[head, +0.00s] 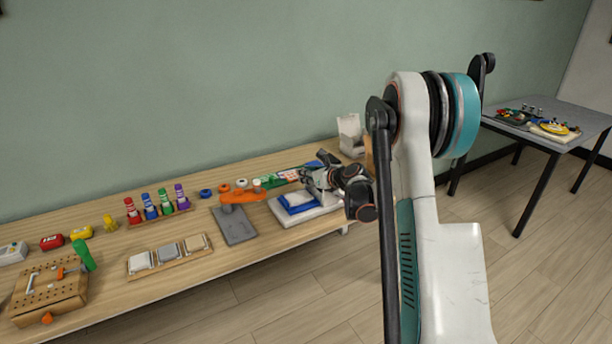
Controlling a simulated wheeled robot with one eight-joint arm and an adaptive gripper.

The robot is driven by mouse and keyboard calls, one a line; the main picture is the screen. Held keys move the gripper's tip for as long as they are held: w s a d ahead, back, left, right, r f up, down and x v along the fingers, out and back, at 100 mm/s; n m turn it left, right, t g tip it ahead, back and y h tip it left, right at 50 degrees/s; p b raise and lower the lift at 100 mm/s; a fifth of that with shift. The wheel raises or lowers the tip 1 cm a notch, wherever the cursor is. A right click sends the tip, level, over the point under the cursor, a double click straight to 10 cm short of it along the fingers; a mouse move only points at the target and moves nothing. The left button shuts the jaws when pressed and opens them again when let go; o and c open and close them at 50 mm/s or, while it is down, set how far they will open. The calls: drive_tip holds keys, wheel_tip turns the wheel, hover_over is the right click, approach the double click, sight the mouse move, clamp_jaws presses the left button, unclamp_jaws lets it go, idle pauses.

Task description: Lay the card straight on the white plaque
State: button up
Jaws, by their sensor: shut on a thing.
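The white plaque (284,218) lies flat near the front edge of the wooden bench, right of its middle. The card (300,208), blue with a pale middle, is over the plaque. I cannot tell whether it touches the plaque or how straight it sits. My gripper (309,183) is at the far side of the card, low over the bench, and is shut on the card. The fingertips are small in this view, and my wrist hides the right part of the plaque and card.
Several coloured bottles (151,206) stand in a rack further left. A tray of pale blocks (169,252) sits in front. A whitish holder (350,135) stands at the right end.

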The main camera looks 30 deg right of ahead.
drive_tip(key=shift+f+b, duration=2.2)
drive_tip(key=shift+f, duration=2.15)
drive_tip(key=shift+f, duration=0.45)
drive_tip(key=o, duration=1)
drive_tip(key=shift+c, duration=0.2)
